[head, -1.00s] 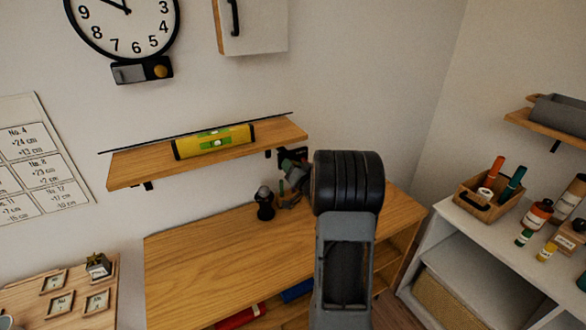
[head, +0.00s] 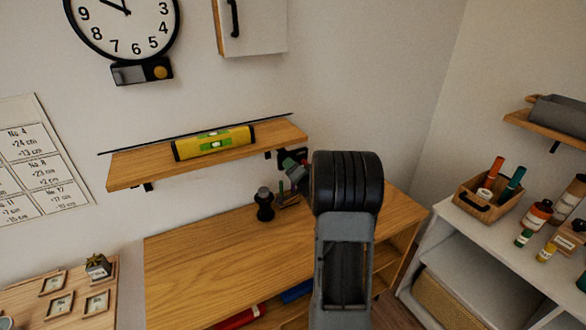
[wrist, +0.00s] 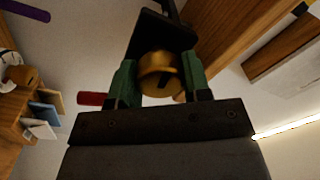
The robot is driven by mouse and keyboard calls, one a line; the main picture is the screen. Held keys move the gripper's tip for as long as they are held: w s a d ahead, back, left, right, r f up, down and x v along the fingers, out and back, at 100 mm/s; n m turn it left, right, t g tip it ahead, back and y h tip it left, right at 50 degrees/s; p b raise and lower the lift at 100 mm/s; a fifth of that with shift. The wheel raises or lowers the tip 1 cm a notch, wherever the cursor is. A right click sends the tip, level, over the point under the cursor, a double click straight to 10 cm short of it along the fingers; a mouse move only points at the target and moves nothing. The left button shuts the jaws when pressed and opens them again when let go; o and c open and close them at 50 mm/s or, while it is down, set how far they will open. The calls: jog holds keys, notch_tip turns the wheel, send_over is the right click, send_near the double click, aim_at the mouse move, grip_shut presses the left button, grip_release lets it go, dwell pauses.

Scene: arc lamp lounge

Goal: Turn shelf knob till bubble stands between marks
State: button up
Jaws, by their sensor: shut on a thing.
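The yellow spirit level (head: 185,150) lies on the tilted wooden wall shelf (head: 130,172), whose right end is higher than its left. Its green vial (head: 214,142) faces me, but the bubble and marks are too small to read surely. The brass knob (wrist: 160,72) shows in the wrist view under the shelf's dark bracket. My gripper (wrist: 160,90) has its green fingers on both sides of the knob and is shut on it. In the head view my gripper (head: 293,165) is at the shelf's right end, partly hidden by my arm.
A wooden bench (head: 215,255) stands below the shelf, with a small black object (head: 264,208) on it near my gripper. A clock (head: 122,20) and a cabinet (head: 255,28) hang above. A white unit (head: 450,225) with bottles stands at right.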

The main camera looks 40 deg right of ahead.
jog(key=o, duration=0.9)
jog(key=shift+o, duration=0.2)
jog(key=shift+s, duration=0.1)
jog(key=s+a+b, duration=0.1)
jog(key=s+b, duration=0.1)
jog(key=s, duration=1.1)
jog(key=shift+s+a+f+b, duration=0.3)
jog(key=shift+a, duration=0.1)
